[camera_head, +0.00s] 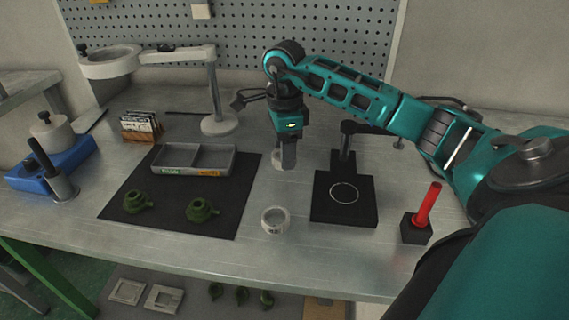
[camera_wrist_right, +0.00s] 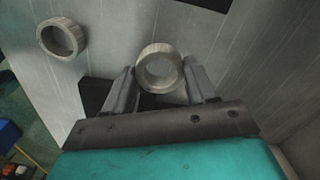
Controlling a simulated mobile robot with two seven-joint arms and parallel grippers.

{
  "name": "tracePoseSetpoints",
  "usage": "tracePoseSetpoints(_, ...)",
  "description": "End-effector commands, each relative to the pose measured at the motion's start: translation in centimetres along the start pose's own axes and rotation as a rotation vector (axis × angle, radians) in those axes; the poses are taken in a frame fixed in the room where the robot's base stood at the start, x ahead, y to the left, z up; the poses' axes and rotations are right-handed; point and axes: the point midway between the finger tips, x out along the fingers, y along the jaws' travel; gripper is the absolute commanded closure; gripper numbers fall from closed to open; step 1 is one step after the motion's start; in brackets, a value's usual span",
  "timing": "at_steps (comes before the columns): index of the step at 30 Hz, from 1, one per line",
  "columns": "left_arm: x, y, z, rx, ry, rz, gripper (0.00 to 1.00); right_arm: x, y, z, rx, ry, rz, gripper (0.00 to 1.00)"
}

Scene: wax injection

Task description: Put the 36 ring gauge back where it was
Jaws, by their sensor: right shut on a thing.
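My right gripper (camera_head: 287,165) is low over the middle of the bench, pointing down. In the right wrist view, its fingers (camera_wrist_right: 160,85) are shut on a grey metal ring gauge (camera_wrist_right: 160,47), one finger on each side. In the head view this held ring (camera_head: 276,159) is mostly hidden behind the fingers. I cannot tell whether it touches the bench. A second ring gauge (camera_head: 276,230) lies on the bench nearer the front edge, apart from the gripper; it also shows in the right wrist view (camera_wrist_right: 74,36). I cannot read a size on either ring. My left gripper is not in view.
A black block (camera_head: 330,213) with a pale circle and a post stands right of the loose ring. A red-handled tool (camera_head: 428,205) is further right. A dark mat (camera_head: 165,222) with a grey tray (camera_head: 193,174) and two green parts lies left. Bench between mat and block is mostly clear.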

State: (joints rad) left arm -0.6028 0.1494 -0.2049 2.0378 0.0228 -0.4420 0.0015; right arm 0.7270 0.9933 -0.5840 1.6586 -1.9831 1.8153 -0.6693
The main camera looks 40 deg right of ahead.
Motion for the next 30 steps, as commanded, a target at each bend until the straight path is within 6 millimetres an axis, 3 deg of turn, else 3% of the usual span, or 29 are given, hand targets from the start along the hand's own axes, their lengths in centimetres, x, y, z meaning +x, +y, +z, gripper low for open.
tracePoseSetpoints(8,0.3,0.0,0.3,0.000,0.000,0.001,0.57,3.9,0.1,0.0,0.002,0.000,0.003,0.81)
tracePoseSetpoints(19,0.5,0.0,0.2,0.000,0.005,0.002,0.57,4.3,0.0,0.0,0.000,0.001,0.001,0.81)
tracePoseSetpoints(20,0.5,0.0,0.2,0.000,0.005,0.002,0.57,4.4,0.1,-0.1,0.000,0.001,0.002,0.43)
tracePoseSetpoints(27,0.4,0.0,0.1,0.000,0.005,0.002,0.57,4.3,0.1,0.0,0.000,0.001,0.002,0.20)
tracePoseSetpoints(30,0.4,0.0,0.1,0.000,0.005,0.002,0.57,4.3,0.1,0.0,0.000,0.001,0.002,0.18)
